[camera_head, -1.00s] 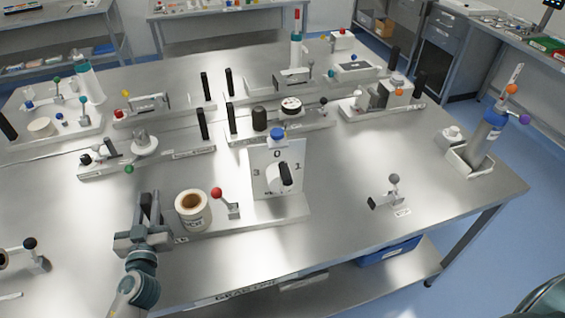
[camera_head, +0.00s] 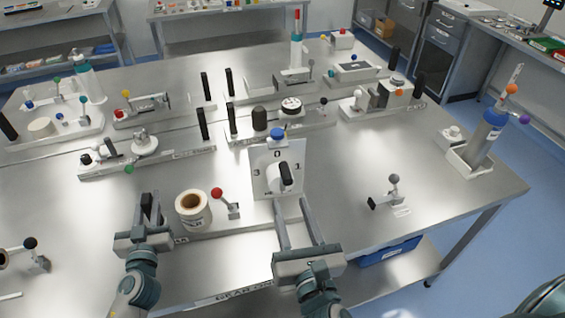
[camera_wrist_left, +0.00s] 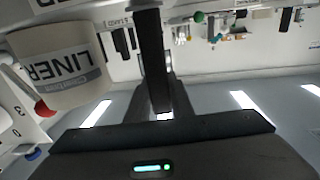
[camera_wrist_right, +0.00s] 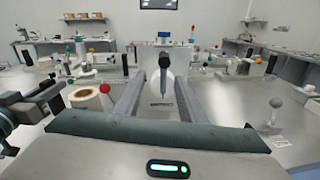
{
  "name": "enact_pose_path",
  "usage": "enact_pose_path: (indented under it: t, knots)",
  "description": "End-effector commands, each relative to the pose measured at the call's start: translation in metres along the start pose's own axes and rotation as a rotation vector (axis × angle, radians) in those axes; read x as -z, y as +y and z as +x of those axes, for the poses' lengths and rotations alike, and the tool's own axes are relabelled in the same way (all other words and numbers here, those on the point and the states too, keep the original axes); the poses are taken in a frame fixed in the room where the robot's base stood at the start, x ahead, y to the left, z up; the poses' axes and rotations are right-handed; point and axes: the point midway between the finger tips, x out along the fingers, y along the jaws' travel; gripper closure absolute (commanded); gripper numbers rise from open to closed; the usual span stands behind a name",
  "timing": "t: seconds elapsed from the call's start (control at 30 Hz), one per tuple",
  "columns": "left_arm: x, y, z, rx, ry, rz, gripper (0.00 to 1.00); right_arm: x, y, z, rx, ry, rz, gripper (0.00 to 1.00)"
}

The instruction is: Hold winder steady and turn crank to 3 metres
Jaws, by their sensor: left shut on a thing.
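The winder stands at the table's front: a white base (camera_head: 235,222) with an upright panel (camera_head: 262,155) marked 0, 1 and 3. Its white knob carries a black crank handle (camera_head: 286,174), pointing down and right; the handle also shows in the right wrist view (camera_wrist_right: 165,64). A LINER roll (camera_head: 192,210) sits on the base, also seen in the left wrist view (camera_wrist_left: 62,68). My left gripper (camera_head: 147,202) is shut on a black upright handle (camera_wrist_left: 150,55) left of the roll. My right gripper (camera_head: 294,205) is open in front of the crank, its fingers apart and empty.
A red-ball lever (camera_head: 217,193) stands between roll and panel. A small grey-ball lever fixture (camera_head: 393,190) is to the right, with bare tabletop (camera_head: 345,165) between. Several other fixtures fill the back, and a bottle stand (camera_head: 480,160) is at the right edge.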

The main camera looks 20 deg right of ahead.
Motion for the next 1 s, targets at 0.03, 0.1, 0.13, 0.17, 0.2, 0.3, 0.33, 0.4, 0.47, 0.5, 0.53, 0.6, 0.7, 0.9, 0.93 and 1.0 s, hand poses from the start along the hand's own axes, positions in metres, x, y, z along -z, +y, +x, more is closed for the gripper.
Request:
enact_pose_path:
  t: [0.03,0.1,0.13,0.17,0.2,0.3,0.33,0.4,0.47,0.5,0.53,0.6,0.7,0.9,0.93,1.0]
  knots:
    - [-0.014,0.002,-0.004,-0.003,-0.023,-0.002,1.0,-0.007,-0.002,0.004,0.005,-0.012,0.029,0.63]
    - [-0.014,0.002,-0.004,-0.003,-0.023,-0.002,1.0,-0.013,-0.005,0.007,0.009,-0.019,0.052,0.63]
    - [-0.014,0.002,-0.004,-0.003,-0.023,-0.002,1.0,-0.014,-0.005,0.008,0.01,-0.02,0.059,0.63]
    - [-0.014,0.002,-0.004,-0.003,-0.023,-0.001,1.0,-0.015,-0.005,0.009,0.01,-0.021,0.063,0.63]
    - [-0.014,0.002,-0.004,-0.003,-0.023,-0.002,1.0,-0.015,-0.006,0.009,0.01,-0.022,0.065,0.63]
    - [-0.014,0.002,-0.004,-0.003,-0.023,-0.001,1.0,-0.015,-0.005,0.009,0.01,-0.022,0.066,0.63]
    - [-0.014,0.002,-0.004,-0.003,-0.023,-0.001,1.0,-0.015,-0.005,0.009,0.01,-0.022,0.065,0.63]
    - [-0.014,0.002,-0.004,-0.002,-0.023,-0.001,1.0,-0.015,-0.005,0.009,0.01,-0.021,0.065,0.63]
    - [-0.014,0.002,-0.004,-0.002,-0.023,-0.001,1.0,-0.015,-0.005,0.009,0.01,-0.021,0.065,0.63]
    - [-0.014,0.002,-0.004,-0.002,-0.023,-0.001,1.0,-0.015,-0.005,0.009,0.01,-0.021,0.065,0.63]
    - [-0.014,0.002,-0.004,-0.002,-0.023,-0.001,1.0,-0.015,-0.005,0.009,0.009,-0.021,0.065,0.63]
    - [-0.014,0.002,-0.004,-0.002,-0.023,-0.001,1.0,-0.015,-0.005,0.011,0.009,-0.022,0.064,0.63]
    - [-0.014,0.002,-0.004,-0.002,-0.023,-0.001,1.0,-0.015,-0.005,0.016,0.009,-0.023,0.064,0.63]
    - [-0.014,0.002,-0.004,-0.002,-0.023,-0.001,1.0,-0.016,-0.005,0.035,0.009,-0.023,0.064,0.63]
    - [-0.014,0.002,-0.004,-0.002,-0.023,-0.001,1.0,-0.016,-0.005,0.039,0.009,-0.024,0.064,0.63]
    - [-0.014,0.002,-0.004,-0.002,-0.023,-0.001,1.0,-0.016,-0.006,0.049,0.01,-0.024,0.064,0.63]
